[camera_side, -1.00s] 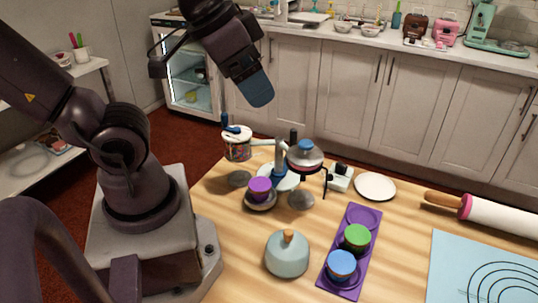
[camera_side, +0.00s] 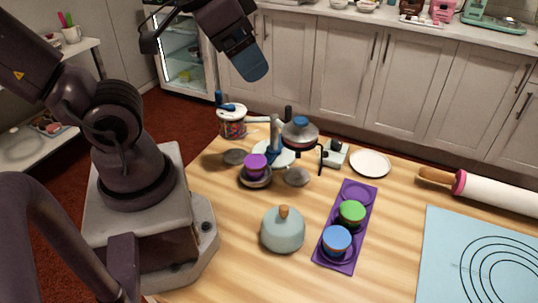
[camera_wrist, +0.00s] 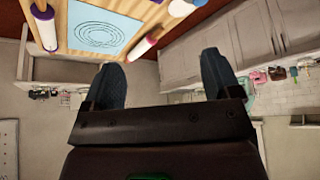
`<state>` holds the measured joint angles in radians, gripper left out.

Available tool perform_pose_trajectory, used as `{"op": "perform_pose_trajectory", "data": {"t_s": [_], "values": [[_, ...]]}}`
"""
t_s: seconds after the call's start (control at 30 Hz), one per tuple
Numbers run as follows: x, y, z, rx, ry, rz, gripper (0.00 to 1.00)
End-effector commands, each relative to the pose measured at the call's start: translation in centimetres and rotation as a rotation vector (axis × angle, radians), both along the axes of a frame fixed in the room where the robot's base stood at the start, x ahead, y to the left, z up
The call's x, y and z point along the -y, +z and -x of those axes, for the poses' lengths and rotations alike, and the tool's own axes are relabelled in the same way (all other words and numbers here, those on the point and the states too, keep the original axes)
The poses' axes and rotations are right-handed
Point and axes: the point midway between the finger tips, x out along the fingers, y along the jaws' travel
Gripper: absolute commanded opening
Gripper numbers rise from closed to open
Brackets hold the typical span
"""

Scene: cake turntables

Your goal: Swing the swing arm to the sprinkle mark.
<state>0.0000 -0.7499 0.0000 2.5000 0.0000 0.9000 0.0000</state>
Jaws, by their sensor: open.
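In the side view, a cluster of cake-stand parts stands at the table's far left. A blue-grey upright post (camera_side: 275,138) is in it, and a pale bar (camera_side: 258,119) runs left from near its top toward a patterned pot (camera_side: 232,122) with a white lid. I take the bar for the swing arm, but cannot be sure. A domed grey and red piece with a blue knob (camera_side: 300,131) is right of the post. No sprinkle mark can be made out. My gripper (camera_side: 250,66) is high above and behind the cluster, touching nothing. In the wrist view my gripper (camera_wrist: 160,64) has its fingers wide apart, empty.
A purple cup (camera_side: 256,161) on a dark dish and a pale domed lid (camera_side: 283,232) stand in front. A purple tray (camera_side: 357,194) holds green and blue cups. A white plate (camera_side: 370,163), rolling pin (camera_side: 490,193) and blue mat (camera_side: 440,235) lie right.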

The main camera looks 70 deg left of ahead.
Motion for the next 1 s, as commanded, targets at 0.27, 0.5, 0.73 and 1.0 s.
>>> {"op": "perform_pose_trajectory", "data": {"t_s": [0.27, 0.5, 0.73, 1.0], "values": [[0.0, 0.0, 0.0, 0.0, 0.001, 0.0, 0.72], [-2.2, -2.3, -1.4, -0.139, 0.104, 0.008, 0.45], [-7.2, -5.0, -6.4, -0.319, 0.249, 0.039, 0.45], [-15.4, -10.7, -12.0, -0.473, 0.347, 0.085, 0.45]]}}
